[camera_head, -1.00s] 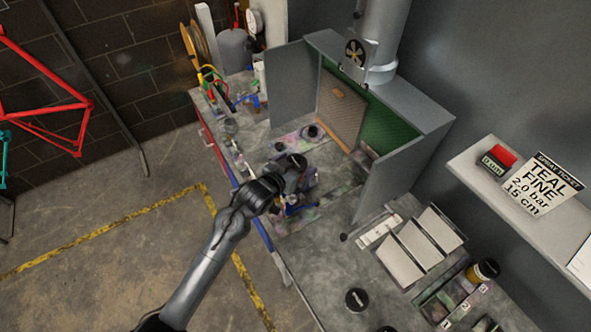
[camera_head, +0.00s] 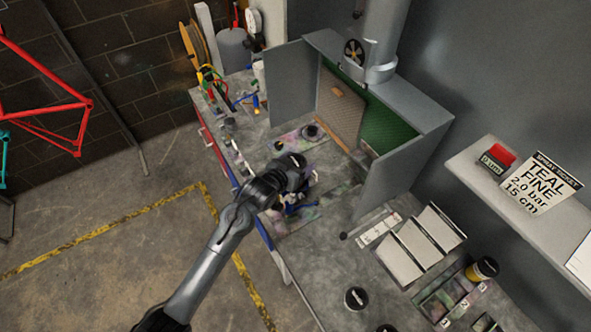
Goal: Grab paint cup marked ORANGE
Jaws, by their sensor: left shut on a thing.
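A paint cup (camera_head: 482,270) with an orange-yellow body and a black lid stands at the right, at the back end of the numbered tray. Its label is too small to read. My left gripper (camera_head: 300,195) is far to its left, low over the middle of the bench in front of the booth. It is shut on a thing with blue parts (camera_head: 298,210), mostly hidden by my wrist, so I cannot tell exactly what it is. Another black-lidded cup (camera_head: 356,298) stands at the front of the bench, its mark unreadable. My right gripper is out of view.
The grey spray booth (camera_head: 390,185) with open doors stands behind my gripper. White panels (camera_head: 420,245) lie left of the numbered tray (camera_head: 425,305). Tools crowd the bench's far left end. The bench front centre (camera_head: 325,265) is clear.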

